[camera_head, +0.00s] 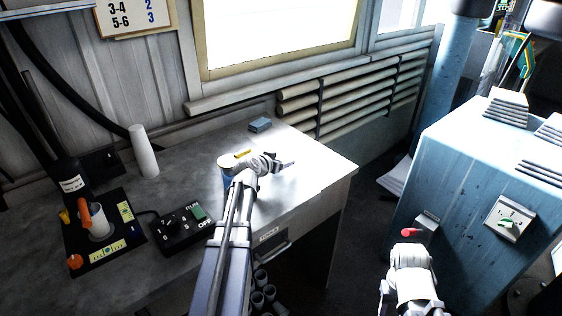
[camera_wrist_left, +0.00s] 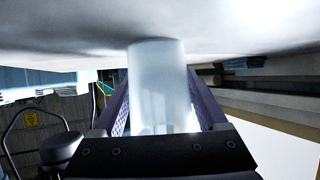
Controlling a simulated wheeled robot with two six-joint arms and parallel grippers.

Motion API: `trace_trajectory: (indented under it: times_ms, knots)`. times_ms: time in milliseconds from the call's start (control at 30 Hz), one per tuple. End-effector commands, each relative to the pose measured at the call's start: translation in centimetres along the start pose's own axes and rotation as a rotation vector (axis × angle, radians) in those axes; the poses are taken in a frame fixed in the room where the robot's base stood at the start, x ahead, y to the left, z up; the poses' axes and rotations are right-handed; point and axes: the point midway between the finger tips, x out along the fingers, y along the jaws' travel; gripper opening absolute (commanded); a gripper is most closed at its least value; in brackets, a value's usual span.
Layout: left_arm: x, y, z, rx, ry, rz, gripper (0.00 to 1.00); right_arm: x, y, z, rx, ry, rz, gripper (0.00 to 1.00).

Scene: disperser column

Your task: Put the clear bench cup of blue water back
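A pale, see-through cup (camera_wrist_left: 157,85) stands between the two fingers of my left gripper (camera_wrist_left: 160,95) in the left wrist view. The fingers lie along both its sides, and its base is at or close to the tabletop. No clear blue shows in it. In the head view my left gripper (camera_head: 282,164) is low over the bench, pointing right; the cup cannot be made out there. A small vessel with a blue side (camera_head: 226,169) stands left of my left wrist, partly hidden by the arm. My right gripper (camera_head: 410,246) is at the lower right, its fingers unclear.
The grey bench (camera_head: 318,170) is clear right of my left gripper. A blue block (camera_head: 260,125) lies at the back. A white cylinder (camera_head: 144,152), a black control box (camera_head: 182,228) and a black board (camera_head: 104,262) are left. A blue cabinet (camera_head: 460,180) stands right.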

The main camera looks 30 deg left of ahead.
Motion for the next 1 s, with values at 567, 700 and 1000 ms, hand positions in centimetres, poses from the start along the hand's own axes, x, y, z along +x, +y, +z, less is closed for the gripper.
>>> trace_trajectory:
  times_ms: [567, 700, 1000]
  knots:
    - [-1.6, 0.1, -0.5, -0.001, 0.0, -0.001, 0.95, -1.1, 0.1, 0.1, 0.0, 0.0, 0.0, 0.5]
    - [-4.6, 0.2, -0.6, -0.002, 0.0, -0.001, 0.95, -2.5, 0.2, 0.1, 0.0, 0.0, 0.0, 0.5]
    - [-10.1, 0.1, -0.5, -0.001, 0.0, -0.001, 0.95, -4.8, 0.5, 0.3, 0.001, 0.0, 0.0, 0.5]
